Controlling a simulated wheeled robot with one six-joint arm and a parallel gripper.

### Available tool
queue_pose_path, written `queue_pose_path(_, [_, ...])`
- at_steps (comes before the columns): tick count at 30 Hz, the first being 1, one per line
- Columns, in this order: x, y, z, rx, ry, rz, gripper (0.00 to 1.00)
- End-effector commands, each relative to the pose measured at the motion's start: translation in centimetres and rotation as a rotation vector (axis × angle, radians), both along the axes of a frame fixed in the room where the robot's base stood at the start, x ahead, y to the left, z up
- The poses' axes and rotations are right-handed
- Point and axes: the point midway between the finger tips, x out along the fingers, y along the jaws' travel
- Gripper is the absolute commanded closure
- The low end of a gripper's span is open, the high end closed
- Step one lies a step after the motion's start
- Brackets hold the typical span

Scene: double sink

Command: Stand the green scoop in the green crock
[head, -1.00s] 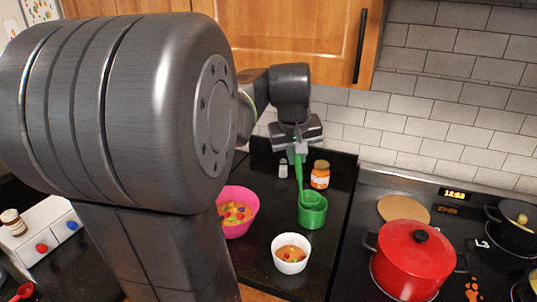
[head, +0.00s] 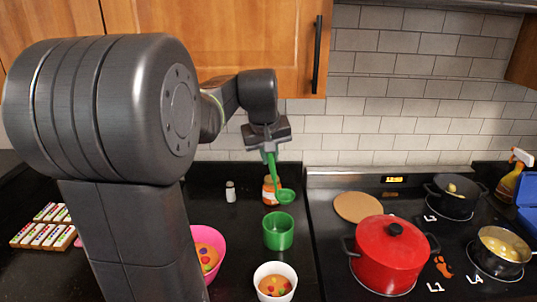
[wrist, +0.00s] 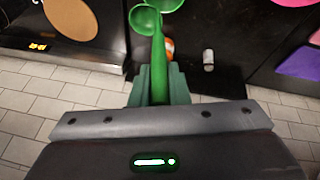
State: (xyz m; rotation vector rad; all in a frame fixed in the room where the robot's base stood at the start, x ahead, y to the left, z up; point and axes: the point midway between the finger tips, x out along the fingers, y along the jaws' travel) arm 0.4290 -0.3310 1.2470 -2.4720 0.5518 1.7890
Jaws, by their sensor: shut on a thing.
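The green crock (head: 278,234) stands upright on the dark counter between the pink bowl and the stove. My gripper (head: 269,150) is shut on the handle of the green scoop (head: 286,196). The scoop hangs tilted, its bowl low and to the right, above and behind the crock's rim in the head view, apart from it. In the wrist view the scoop (wrist: 143,19) runs up from between my fingers (wrist: 158,82). Part of the crock (wrist: 168,17) shows behind its bowl at the top edge.
An orange-brown jar (head: 268,192) stands just behind the scoop, with a small shaker (head: 230,191) to its left. A pink bowl (head: 219,240) and a white bowl (head: 262,286) stand near the crock. A red pot (head: 390,257) is on the stove at right.

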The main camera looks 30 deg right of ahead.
Motion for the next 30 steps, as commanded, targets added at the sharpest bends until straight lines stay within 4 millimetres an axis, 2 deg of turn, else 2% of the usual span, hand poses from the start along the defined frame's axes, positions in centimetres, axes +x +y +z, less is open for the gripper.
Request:
queue_pose_path(1, [0.0, 0.0, -0.7, 0.000, 0.001, 0.000, 1.00])
queue_pose_path(30, [0.0, 0.0, -8.4, 0.000, 0.001, 0.000, 1.00])
